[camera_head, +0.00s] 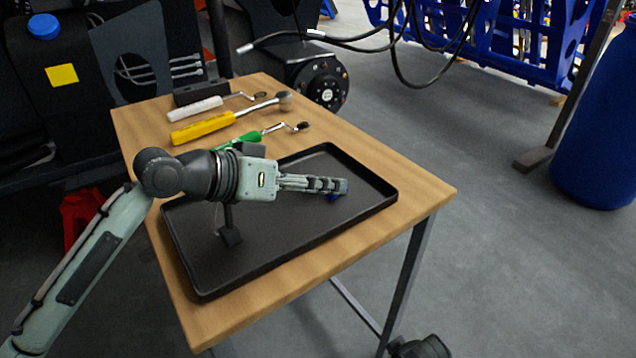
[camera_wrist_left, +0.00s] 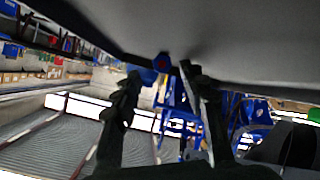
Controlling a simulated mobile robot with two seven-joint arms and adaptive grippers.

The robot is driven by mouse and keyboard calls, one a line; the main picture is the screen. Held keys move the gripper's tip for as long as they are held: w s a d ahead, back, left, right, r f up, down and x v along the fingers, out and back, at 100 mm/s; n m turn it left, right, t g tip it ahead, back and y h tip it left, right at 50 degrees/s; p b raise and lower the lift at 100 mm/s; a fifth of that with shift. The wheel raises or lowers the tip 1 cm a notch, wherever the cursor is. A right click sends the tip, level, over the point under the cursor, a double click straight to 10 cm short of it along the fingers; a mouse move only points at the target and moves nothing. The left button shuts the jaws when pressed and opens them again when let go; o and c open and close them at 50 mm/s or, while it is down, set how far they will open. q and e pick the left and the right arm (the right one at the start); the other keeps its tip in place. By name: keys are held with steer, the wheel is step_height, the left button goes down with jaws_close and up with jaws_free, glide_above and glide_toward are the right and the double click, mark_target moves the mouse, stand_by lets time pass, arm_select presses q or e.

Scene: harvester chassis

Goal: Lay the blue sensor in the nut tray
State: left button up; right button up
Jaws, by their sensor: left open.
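The nut tray (camera_head: 290,238) is a wide, shallow black tray lying on a wooden table. My left gripper (camera_head: 338,186) reaches in from the left, low over the tray, with its fingers pointing right. The blue sensor (camera_head: 333,197) shows as a small blue piece at the fingertips, over the tray and partly hidden by the fingers. In the left wrist view, the sensor (camera_wrist_left: 162,62) has a reddish end and lies between the tips of the spread fingers, close to the dark tray surface. My left gripper is open. My right gripper is not seen.
On the table behind the tray are a yellow-handled tool (camera_head: 203,128), a white-handled tool (camera_head: 195,108) and a green-handled tool (camera_head: 245,140), partly behind my arm. A dark box (camera_head: 201,92) stands at the back. A blue barrel (camera_head: 602,125) stands on the floor at the right.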

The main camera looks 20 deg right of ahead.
arm_select(q)
steer(key=shift+a, duration=0.1)
steer(key=v, duration=1.2)
